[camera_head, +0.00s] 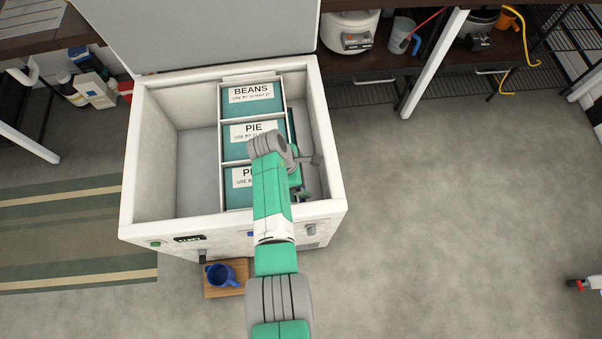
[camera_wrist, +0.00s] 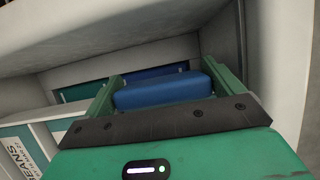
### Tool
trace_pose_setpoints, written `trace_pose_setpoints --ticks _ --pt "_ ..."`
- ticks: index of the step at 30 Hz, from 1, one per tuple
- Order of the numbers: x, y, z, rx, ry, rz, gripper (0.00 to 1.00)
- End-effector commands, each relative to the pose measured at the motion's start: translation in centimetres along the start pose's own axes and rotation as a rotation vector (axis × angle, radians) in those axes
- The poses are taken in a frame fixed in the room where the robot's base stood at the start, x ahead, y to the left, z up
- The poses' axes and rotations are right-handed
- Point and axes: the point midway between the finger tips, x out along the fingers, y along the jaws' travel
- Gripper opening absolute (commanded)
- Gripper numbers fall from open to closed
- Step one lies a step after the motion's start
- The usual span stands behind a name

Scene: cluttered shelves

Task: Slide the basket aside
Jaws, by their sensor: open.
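The basket (camera_head: 219,132), a white frame, sits inside the open white chest freezer (camera_head: 131,180). It holds a column of teal boxes labelled BEANS (camera_head: 252,97) and PIE (camera_head: 238,146), and a third box partly hidden by my arm. My gripper (camera_head: 304,190) is down inside the freezer to the right of the basket, largely hidden by my arm in the head view. In the wrist view its green fingers (camera_wrist: 165,88) stand apart with a blue block (camera_wrist: 160,92) showing between them. I cannot tell whether they touch it.
The freezer floor (camera_head: 198,150) left of the basket is bare. The raised lid (camera_head: 200,30) stands at the back.

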Motion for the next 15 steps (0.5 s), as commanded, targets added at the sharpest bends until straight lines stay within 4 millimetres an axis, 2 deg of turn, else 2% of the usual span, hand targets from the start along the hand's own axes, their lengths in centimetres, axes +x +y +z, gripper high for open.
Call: trace_pose_setpoints --ticks 8,15 --pt "-0.4 0.0 0.1 0.001 0.0 0.001 1.0" --pt "-5.3 0.0 0.4 0.001 -0.001 0.002 1.0"
